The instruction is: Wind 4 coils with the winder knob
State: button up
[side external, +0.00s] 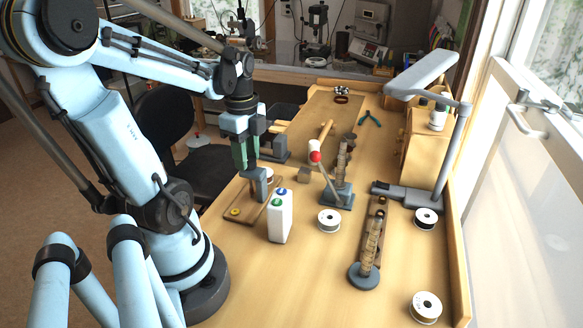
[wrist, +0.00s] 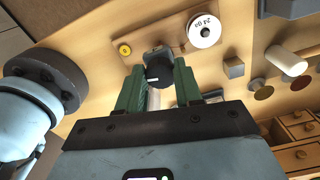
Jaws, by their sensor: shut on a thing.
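The winder stands on a thin wooden board (side external: 231,214) near the table's left edge, with a blue-grey post (side external: 259,188) and a yellow disc (side external: 235,212). My gripper (side external: 246,168) points down over the post. In the wrist view my green fingers (wrist: 157,88) are closed around a pale cylindrical piece (wrist: 154,100), which looks like the winder knob and is partly hidden. The dark head of the winder (wrist: 159,72) sits just beyond it. A white labelled spool (wrist: 204,30) is on the board. How many coils are wound cannot be told.
A white box with green and blue buttons (side external: 280,218) stands close right of the winder. A red-balled lever (side external: 316,157) is further right. Loose spools (side external: 329,219) and a coil stand (side external: 369,250) stand on the table. Pliers (side external: 370,118) lie behind. The front middle is clear.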

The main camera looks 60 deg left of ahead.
jog(key=shift+m, duration=0.5)
jog(key=o, duration=1)
jog(key=shift+o, duration=0.2)
notch_tip(320, 180, up, 12)
dwell(0.4)
jog(key=w+d+f+n+t, duration=0.2)
jog(key=w+d+n, duration=0.1)
jog(key=d, duration=0.3)
jog(key=w+d+f+n+t, duration=0.2)
jog(key=w+d+f+n, duration=0.1)
jog(key=d+n, duration=0.2)
jog(key=w+d+f+n+t, duration=0.3)
jog(key=w+d+n, duration=0.1)
jog(key=d, duration=0.3)
jog(key=shift+f, duration=0.25)
